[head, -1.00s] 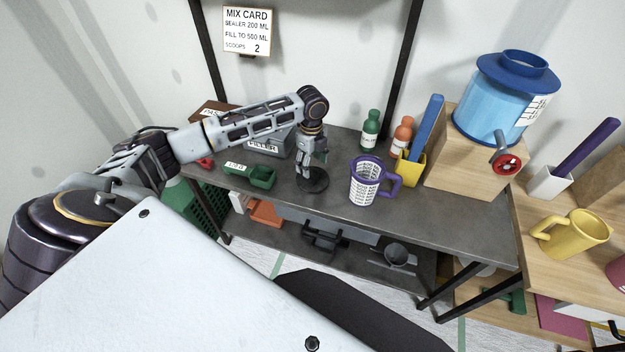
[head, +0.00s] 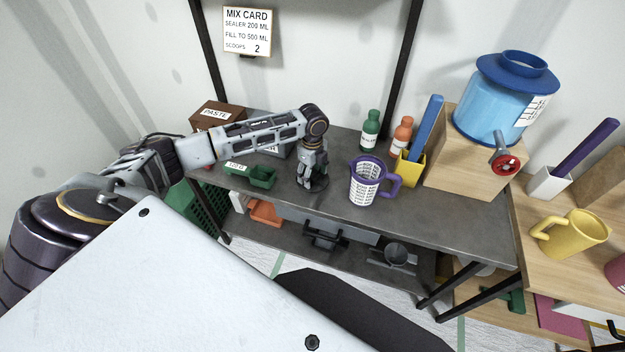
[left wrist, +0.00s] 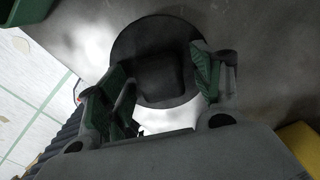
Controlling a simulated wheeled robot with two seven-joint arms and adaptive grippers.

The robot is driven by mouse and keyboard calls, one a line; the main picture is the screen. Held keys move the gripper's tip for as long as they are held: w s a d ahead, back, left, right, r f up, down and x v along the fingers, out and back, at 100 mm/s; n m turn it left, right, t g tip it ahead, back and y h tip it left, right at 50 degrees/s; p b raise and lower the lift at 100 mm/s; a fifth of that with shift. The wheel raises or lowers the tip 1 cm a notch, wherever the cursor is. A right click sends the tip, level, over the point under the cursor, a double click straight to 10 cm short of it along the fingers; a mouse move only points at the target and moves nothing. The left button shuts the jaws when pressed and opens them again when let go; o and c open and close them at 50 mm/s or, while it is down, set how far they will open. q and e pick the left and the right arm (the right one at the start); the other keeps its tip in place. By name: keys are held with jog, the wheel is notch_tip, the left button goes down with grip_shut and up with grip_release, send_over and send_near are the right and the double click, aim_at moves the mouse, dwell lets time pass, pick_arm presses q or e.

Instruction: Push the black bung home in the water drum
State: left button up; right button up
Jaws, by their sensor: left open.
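The black bung (head: 321,184), a flat round disc, lies on the grey bench top. In the left wrist view the bung (left wrist: 155,35) shows a raised block-shaped grip in its middle. My left gripper (head: 310,182) is low over the bung, pointing down. In the left wrist view its open fingers (left wrist: 165,82) stand either side of the block, apart from it as far as I can see. The blue water drum (head: 490,105) stands on a wooden block at the right, with a red-handled tap and a wide collar on top. My right gripper is not in view.
A purple-handled measuring jug (head: 366,183) stands just right of the gripper. Green (head: 370,130) and orange (head: 401,135) bottles and a yellow holder (head: 408,169) stand between it and the drum.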

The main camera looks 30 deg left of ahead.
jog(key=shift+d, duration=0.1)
pick_arm(q)
jog(key=c, duration=1.2)
jog(key=shift+o, duration=0.2)
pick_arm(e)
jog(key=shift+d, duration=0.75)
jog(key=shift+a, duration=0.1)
